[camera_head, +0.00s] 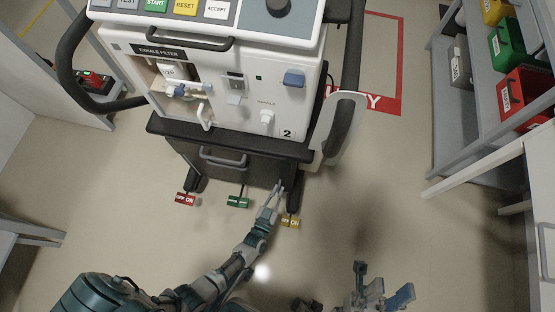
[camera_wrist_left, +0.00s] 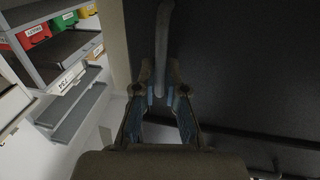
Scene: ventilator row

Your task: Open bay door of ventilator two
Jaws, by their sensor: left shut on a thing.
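Ventilator two (camera_head: 225,75) is a white machine marked "2" on a dark cart. The dark front panel (camera_head: 215,175) of the cart lies below it and also fills the right of the left wrist view (camera_wrist_left: 240,70). I cannot tell whether this panel stands slightly ajar. My left gripper (camera_head: 277,190) is at the panel's lower right. In the left wrist view its fingers (camera_wrist_left: 158,95) are shut on a grey bar handle (camera_wrist_left: 163,40), near the panel's edge. My right gripper (camera_head: 380,282) is open and empty, low over the floor.
A horizontal handle (camera_head: 222,158) is on the cart front. Red, green and yellow pedals (camera_head: 238,202) stand near the floor. The exhale filter bay (camera_head: 175,85) above is open. Shelves with bins (camera_head: 510,50) stand at right, a white table (camera_head: 540,170) below them. The floor between is clear.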

